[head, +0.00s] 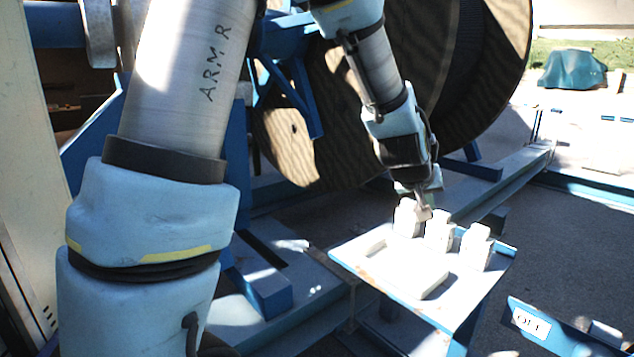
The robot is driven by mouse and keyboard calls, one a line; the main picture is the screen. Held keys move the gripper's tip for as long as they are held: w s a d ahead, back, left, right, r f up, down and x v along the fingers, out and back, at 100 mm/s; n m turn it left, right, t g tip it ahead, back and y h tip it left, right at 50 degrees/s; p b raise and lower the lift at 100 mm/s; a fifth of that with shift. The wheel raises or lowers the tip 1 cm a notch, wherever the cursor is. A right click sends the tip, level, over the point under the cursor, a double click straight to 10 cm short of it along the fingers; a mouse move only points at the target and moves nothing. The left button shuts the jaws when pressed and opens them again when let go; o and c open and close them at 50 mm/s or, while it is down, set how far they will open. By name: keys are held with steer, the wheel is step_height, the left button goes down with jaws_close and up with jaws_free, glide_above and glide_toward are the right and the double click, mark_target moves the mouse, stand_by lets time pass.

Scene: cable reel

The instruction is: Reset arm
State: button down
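My arm reaches in from the top, and its gripper (423,212) points down at the back of a small blue-edged table (372,266). The fingertips are at the top of the leftmost white block (406,218), overlapping it in the picture. I cannot tell whether they touch it or hold it. The fingers are small and partly merged with the block, so their opening does not show clearly. Two more white blocks stand upright to the right, a middle one (438,232) and a right one (475,246).
A large cable reel (490,80) stands behind my arm. Blue frame beams (520,160) run along the ground around the table. A blue panel with an "OFF" label (531,323) is at the lower right. Dark open ground (570,250) lies right of the table.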

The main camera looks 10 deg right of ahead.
steer(key=w+a+f+n+g+y, duration=0.1)
steer(key=a+f+y, duration=0.1)
steer(key=a, duration=0.8)
steer(key=w+a+f+y, duration=0.1)
steer(key=a+f+y, duration=0.1)
steer(key=a, duration=0.8)
steer(key=s+a+f+n+g+y, duration=0.1)
steer(key=s+a, duration=0.3)
steer(key=a, duration=0.5)
steer(key=s+a+f+n+g+y, duration=0.1)
steer(key=s+a+g, duration=0.1)
steer(key=s+a, duration=0.3)
steer(key=a, duration=0.4)
steer(key=shift+s+f+g+y, duration=0.15)
steer(key=shift+f+g+y, duration=0.15)
steer(key=shift+f, duration=0.05)
